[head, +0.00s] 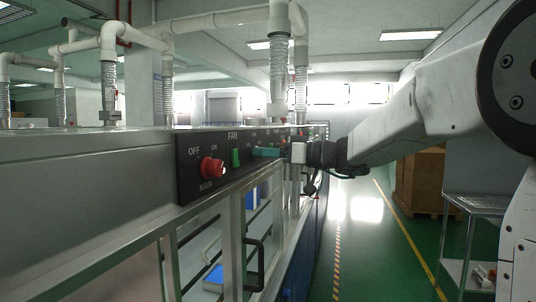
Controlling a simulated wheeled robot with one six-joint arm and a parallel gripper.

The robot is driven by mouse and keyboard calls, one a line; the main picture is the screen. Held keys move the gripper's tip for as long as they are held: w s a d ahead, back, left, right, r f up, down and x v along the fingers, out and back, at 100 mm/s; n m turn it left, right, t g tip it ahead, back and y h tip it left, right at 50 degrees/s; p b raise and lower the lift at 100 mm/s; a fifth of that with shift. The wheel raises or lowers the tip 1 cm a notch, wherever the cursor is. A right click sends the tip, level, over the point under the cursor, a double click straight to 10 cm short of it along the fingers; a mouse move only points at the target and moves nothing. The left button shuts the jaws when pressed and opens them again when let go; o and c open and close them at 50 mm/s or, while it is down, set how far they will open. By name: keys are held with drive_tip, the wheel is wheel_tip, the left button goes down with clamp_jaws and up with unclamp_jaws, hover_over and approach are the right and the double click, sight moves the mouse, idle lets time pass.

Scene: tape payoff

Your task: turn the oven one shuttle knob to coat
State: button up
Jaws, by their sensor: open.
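A black control panel (216,160) runs along the upper front of the grey machine. I cannot pick out a shuttle knob or a COAT mark; that stretch of panel is partly hidden by the gripper and too small to read. I cannot tell whether the fingers touch anything.
A red MAIN knob (211,168) and a green FAN switch (236,158) are on the near panel. A black door handle (261,265) sticks out below. A metal cart (482,203) stands at right. The green aisle floor (385,240) is clear.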

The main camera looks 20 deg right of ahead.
drive_tip(key=c, duration=1)
drive_tip(key=shift+m, duration=0.4)
drive_tip(key=m, duration=1)
drive_tip(key=shift+g, duration=0.3)
drive_tip(key=shift+m, duration=0.5)
drive_tip(key=o, duration=1)
